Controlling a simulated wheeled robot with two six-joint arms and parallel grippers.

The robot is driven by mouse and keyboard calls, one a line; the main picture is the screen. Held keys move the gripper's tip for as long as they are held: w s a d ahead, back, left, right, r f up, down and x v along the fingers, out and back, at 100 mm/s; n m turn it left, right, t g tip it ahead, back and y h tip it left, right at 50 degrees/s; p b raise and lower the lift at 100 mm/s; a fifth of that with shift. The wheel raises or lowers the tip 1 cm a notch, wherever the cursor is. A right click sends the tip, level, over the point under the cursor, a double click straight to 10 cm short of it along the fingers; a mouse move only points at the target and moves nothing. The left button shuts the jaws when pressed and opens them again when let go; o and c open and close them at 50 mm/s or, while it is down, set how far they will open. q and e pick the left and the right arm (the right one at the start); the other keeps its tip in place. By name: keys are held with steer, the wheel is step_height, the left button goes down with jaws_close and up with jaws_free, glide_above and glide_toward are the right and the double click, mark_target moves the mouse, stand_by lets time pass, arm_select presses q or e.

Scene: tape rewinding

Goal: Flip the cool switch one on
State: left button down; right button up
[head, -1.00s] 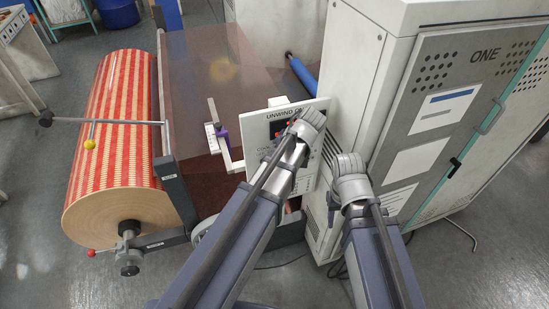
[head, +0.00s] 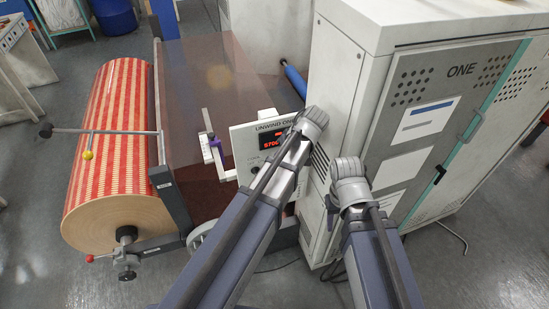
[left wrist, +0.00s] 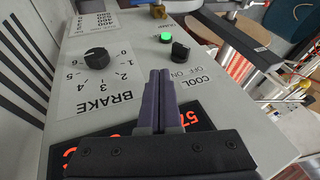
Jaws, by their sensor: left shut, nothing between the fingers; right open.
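The cool switch (left wrist: 181,50) is a black knob on the grey control panel (left wrist: 227,105) in the left wrist view, beside its COOL OFF ON label. Its pointer direction is hard to read. A green lamp (left wrist: 166,37) beside it is lit. My left gripper (left wrist: 160,74) is shut and empty over the panel. Its tips appear just short of the switch and apart from it. In the head view my left arm covers part of the panel (head: 243,138), including the switch. My right gripper (head: 350,172) is in front of the cabinet, clear of the panel; its fingers are hard to make out.
A black BRAKE dial (left wrist: 96,59) and a red-digit display (left wrist: 195,118) sit near my left gripper. A white cabinet marked ONE (head: 400,120) stands close at the right. A red-striped roll (head: 113,150) is at the left. Floor is open at lower left.

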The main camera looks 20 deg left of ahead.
arm_select(q)
steer(key=p+v, duration=0.5)
steer(key=v, duration=0.2)
steer(key=shift+r, duration=0.15)
